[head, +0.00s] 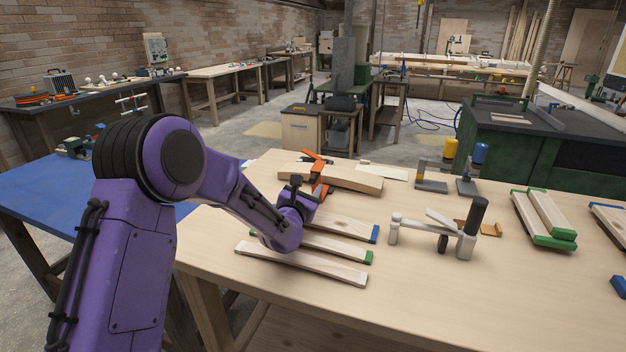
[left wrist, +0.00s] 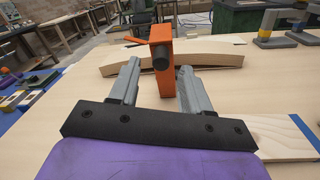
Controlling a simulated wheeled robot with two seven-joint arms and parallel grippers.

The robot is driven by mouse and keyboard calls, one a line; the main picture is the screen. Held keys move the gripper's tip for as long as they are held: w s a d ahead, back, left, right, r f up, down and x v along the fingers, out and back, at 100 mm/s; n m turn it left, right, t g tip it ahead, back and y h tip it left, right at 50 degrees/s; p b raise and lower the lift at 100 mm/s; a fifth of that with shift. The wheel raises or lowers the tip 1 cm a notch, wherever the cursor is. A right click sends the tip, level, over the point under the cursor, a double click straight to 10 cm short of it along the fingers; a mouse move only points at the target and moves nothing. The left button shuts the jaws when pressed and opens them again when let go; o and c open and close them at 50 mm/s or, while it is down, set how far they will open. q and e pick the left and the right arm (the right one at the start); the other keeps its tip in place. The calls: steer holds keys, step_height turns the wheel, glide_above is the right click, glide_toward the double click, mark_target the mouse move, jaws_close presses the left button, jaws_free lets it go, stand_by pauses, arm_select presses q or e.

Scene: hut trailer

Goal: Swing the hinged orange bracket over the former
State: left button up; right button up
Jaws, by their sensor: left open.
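The orange bracket (head: 319,168) stands at the near side of the curved wooden former (head: 358,180), towards its left end. In the left wrist view the bracket (left wrist: 162,82) is an upright orange plate with a dark round knob. An orange handle sticks out to its left at the top. The former (left wrist: 215,60) runs behind it as a low arch. My left gripper (head: 299,183) is just in front of the bracket. In the left wrist view its open fingers (left wrist: 159,75) point at the bracket, one to each side. Whether they touch it, I cannot tell. My right gripper is out of view.
Wooden strips with blue and green ends (head: 335,245) lie just in front of the former. A grey-white clamp-like tool (head: 440,235) stands to their right. Blue and yellow-topped devices (head: 450,170) stand behind it. More strips (head: 545,218) lie at the right.

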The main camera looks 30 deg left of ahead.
mark_target(312, 182)
arm_select(q)
steer(key=x, duration=0.3)
steer(key=shift+d, duration=0.1)
steer(key=shift+w, duration=0.1)
steer(key=shift+c, duration=0.3)
